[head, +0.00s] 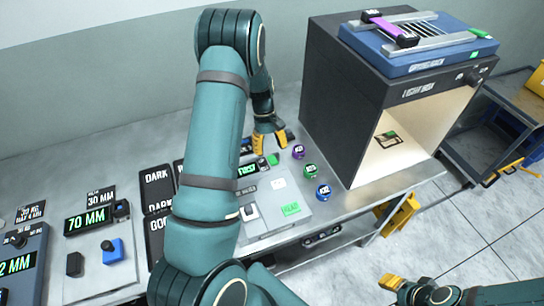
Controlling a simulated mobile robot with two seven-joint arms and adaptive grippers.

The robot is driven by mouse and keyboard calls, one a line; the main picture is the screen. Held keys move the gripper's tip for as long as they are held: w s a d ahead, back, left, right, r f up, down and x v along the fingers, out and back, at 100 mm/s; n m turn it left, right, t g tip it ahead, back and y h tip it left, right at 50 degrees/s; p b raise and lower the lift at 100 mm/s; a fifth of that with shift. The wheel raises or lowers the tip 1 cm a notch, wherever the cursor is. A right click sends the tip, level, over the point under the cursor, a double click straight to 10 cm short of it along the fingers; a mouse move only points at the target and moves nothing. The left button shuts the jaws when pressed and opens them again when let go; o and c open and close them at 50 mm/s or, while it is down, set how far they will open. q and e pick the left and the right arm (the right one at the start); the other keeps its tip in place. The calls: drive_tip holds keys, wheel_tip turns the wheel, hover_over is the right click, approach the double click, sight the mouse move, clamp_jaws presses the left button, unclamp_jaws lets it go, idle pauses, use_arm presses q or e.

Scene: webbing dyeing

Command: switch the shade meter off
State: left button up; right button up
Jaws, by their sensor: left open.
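A light grey bench instrument (304,212), which I take to be the shade meter, stands near the table's front edge. It has lit green readouts, a small dark-and-white control (250,212) and a green button or lamp (273,159). My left arm crosses in front of it and hides its left part. Whether it has a power switch, and how that is set, I cannot make out. My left gripper (269,143) is open and points down at the instrument's back edge; I cannot tell if it touches. My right gripper (392,283) shows partly at the bottom right, off the table.
Small purple, green and blue round pieces (311,170) stand right of the instrument. A dark light booth (345,110) with a blue tray on top fills the back right. Dark cards (157,188) and a 70 MM gauge (122,212) lie to the left. A blue cart (500,135) stands at far right.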

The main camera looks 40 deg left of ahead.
sight(272, 159)
use_arm(q)
drive_tip(key=shift+x, duration=1.8)
drive_tip(key=shift+c, duration=0.4)
